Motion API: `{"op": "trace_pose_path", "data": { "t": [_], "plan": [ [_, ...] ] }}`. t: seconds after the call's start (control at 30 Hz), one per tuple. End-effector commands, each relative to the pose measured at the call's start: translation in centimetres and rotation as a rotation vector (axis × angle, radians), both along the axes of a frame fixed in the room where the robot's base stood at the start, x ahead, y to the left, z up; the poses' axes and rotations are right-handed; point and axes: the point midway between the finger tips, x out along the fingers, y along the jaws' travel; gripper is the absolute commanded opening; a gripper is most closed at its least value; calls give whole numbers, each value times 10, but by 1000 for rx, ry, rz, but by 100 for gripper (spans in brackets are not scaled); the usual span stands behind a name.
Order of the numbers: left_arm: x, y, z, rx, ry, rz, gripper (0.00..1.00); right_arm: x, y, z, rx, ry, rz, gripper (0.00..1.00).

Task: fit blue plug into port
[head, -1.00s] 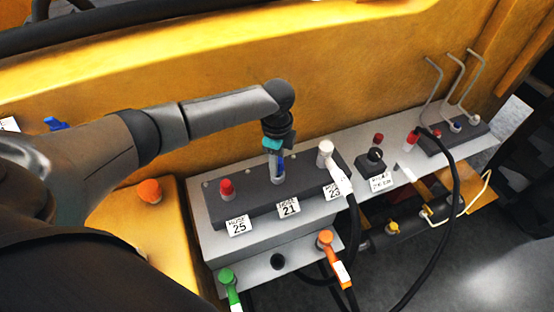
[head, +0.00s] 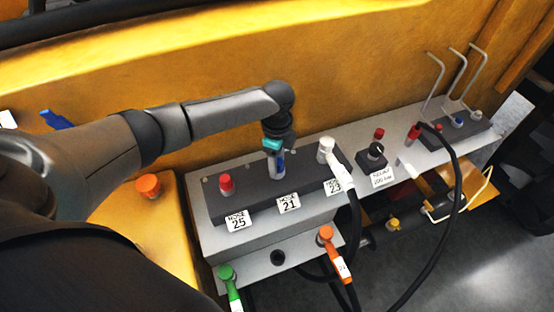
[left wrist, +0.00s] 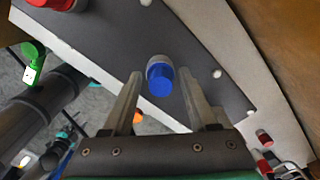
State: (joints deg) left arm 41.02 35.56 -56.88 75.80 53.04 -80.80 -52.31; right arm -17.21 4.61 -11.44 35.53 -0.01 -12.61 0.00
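A blue capped fitting (head: 280,166) stands upright on the dark block behind the label 21. In the left wrist view the blue cap (left wrist: 160,80) shows its rounded end, with a grey collar around its base. My left gripper (head: 276,172) points down over it. In the left wrist view its two fingers (left wrist: 160,98) are apart, one on each side of the blue cap, with gaps visible. I cannot tell whether this cap is the plug or covers the port. A blue object (head: 57,120) also lies partly behind my left arm. My right gripper is not in view.
A red cap (head: 226,184) and a white plug with a hose (head: 327,152) flank the blue fitting. An orange plug (head: 326,233), a green plug (head: 226,272) and a dark round opening (head: 278,258) are on the lower shelf. A yellow wall rises behind.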

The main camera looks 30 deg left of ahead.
Motion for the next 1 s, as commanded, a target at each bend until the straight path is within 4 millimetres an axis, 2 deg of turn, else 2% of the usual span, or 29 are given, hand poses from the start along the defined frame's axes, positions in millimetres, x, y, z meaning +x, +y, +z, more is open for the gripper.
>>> {"op": "trace_pose_path", "data": {
  "t": [0.03,0.13,0.4,0.53,0.67,1.0],
  "plan": [
    [0,0,0,0,1,0,66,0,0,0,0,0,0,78],
    [0,0,0,0,1,0,77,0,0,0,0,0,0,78],
    [0,0,1,0,0,0,77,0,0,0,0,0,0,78],
    [1,0,11,-1,-3,1,77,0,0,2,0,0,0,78],
    [1,0,35,0,-5,-1,77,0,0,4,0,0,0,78],
    [1,0,115,-1,-4,-1,77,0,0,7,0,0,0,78]
  ]
}}
